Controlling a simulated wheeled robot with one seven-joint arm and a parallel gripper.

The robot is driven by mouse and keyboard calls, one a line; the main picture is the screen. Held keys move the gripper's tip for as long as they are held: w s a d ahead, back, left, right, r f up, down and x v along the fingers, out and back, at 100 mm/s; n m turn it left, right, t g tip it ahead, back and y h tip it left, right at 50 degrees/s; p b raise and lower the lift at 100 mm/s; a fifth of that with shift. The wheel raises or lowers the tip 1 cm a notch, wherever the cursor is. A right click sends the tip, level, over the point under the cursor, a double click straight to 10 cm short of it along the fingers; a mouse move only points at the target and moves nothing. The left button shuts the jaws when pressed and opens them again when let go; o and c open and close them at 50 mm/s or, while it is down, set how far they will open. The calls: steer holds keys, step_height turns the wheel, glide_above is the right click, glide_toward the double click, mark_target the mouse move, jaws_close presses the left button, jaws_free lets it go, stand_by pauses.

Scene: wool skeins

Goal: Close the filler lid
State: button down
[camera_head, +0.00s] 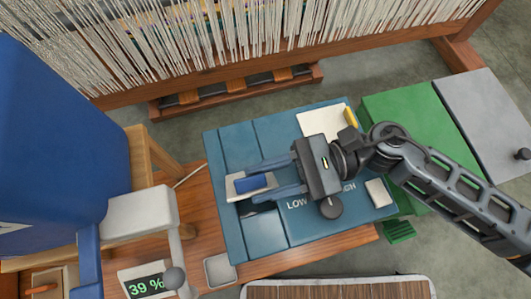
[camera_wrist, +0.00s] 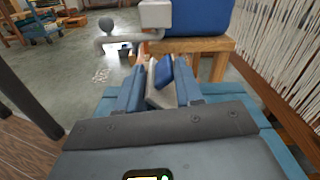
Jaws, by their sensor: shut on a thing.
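A blue panelled box (camera_head: 282,232) marked LOW and HIGH lies on a wooden surface. Above its left part is a small white plate with a blue block on it, which looks like the filler lid (camera_head: 233,191). My gripper (camera_head: 250,186) reaches in from the right, with one finger on each side of the blue block, and is shut on it. In the wrist view the white plate with its blue block (camera_wrist: 164,73) shows between the fingers and looks tilted. Its hinge and any opening beneath cannot be made out clearly.
A cream panel (camera_head: 322,122) with a yellow tab, a dark knob (camera_head: 331,208) and a pale block (camera_head: 378,192) are on the box top. A large blue tank (camera_head: 60,130) and a 39 % display (camera_head: 147,285) stand left. A loom (camera_head: 260,62) runs behind.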

steer(key=shift+s, duration=0.2)
stand_by(0.3)
steer(key=c, duration=0.9)
jaws_free()
steer(key=shift+w, duration=0.1)
steer(key=p+v, duration=0.1)
steer(key=v, duration=0.6)
steer(key=shift+d, duration=0.35)
steer(key=shift+w, duration=0.1)
